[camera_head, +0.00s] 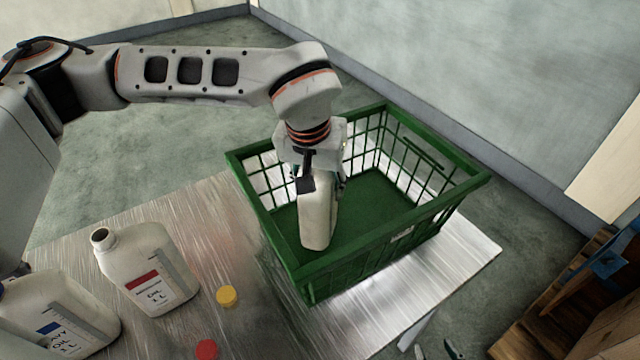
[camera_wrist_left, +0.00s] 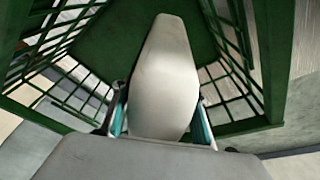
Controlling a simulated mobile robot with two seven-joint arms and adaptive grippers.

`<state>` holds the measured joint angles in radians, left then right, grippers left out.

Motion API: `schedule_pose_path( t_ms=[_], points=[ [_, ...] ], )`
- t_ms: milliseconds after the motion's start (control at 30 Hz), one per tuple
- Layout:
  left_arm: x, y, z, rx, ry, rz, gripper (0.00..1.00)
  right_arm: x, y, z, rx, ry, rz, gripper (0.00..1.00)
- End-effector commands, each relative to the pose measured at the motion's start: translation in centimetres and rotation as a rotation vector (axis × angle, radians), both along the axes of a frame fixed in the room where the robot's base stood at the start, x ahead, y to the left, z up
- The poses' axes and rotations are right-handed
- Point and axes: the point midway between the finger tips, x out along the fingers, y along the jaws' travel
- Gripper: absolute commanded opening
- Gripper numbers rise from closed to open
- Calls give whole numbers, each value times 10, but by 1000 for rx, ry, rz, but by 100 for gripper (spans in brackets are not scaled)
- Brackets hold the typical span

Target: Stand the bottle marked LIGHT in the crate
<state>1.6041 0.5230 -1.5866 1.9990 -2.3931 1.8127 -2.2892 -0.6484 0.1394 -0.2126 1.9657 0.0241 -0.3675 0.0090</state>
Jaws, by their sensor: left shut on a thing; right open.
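A green crate (camera_head: 350,268) stands on the metal table. My left gripper (camera_head: 318,178) reaches down into it and is shut on a pale bottle (camera_head: 316,222). The bottle is roughly upright inside the crate, near its left side; I cannot tell whether its base touches the floor. No marking shows on it. In the left wrist view the bottle (camera_wrist_left: 162,75) sits between the fingers of my left gripper (camera_wrist_left: 160,118), with the crate wall (camera_wrist_left: 240,60) around it. Only the dark tips of my right gripper (camera_head: 437,350) show at the bottom edge, open and apart from everything.
A bottle with a red label (camera_head: 148,270) stands uncapped on the table (camera_head: 200,215). A bottle with a blue label (camera_head: 55,318) stands at lower left. A yellow cap (camera_head: 227,296) and a red cap (camera_head: 206,349) lie nearby. Wooden furniture (camera_head: 590,300) is at right.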

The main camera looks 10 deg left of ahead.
Motion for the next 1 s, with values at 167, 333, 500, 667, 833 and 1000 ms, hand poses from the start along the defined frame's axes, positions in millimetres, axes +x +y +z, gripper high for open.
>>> schedule_pose_path(
  t_ms=[167,333,500,667,833,1000],
  points=[
    [0,0,-1,-1,-2,0,18,0,0,0,0,0,0,41],
    [0,0,-4,0,-1,0,18,-1,0,-3,0,3,0,41],
    [1,0,-8,-1,-2,-1,18,-3,0,-9,-2,9,1,41],
    [1,0,-13,-1,-2,-1,18,-4,-1,-13,-2,13,0,41],
    [0,0,-13,-1,-2,-1,53,-4,-1,-12,-3,12,0,41],
    [0,0,-13,-1,-2,0,59,-3,-1,-12,-2,11,0,41]
  ],
)
